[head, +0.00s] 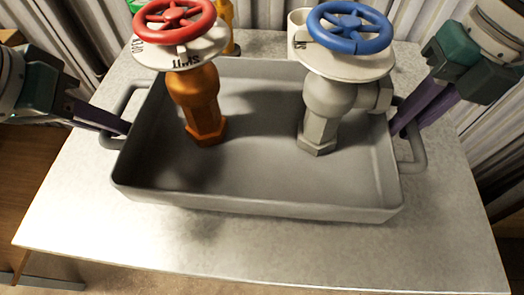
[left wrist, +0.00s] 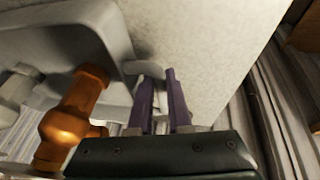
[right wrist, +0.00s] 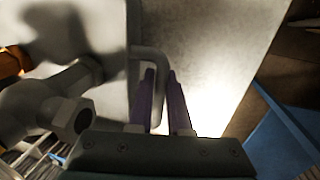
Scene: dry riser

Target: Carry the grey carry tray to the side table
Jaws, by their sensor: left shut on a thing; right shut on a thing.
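The grey carry tray (head: 260,205) sits on or just above a pale speckled table top; I cannot tell if it touches. Inside it stand an orange valve with a red handwheel (head: 197,100) and a grey valve with a blue handwheel (head: 325,105), both upright. My left gripper (head: 122,128) is shut on the tray's left handle, which also shows in the left wrist view (left wrist: 143,68). My right gripper (head: 398,128) is shut on the tray's right handle, seen in the right wrist view (right wrist: 148,55). The finger contact is partly hidden.
The pale table top (head: 240,250) is bare in front of the tray. Corrugated grey wall panels stand behind. A wooden surface (head: 25,170) is at the left.

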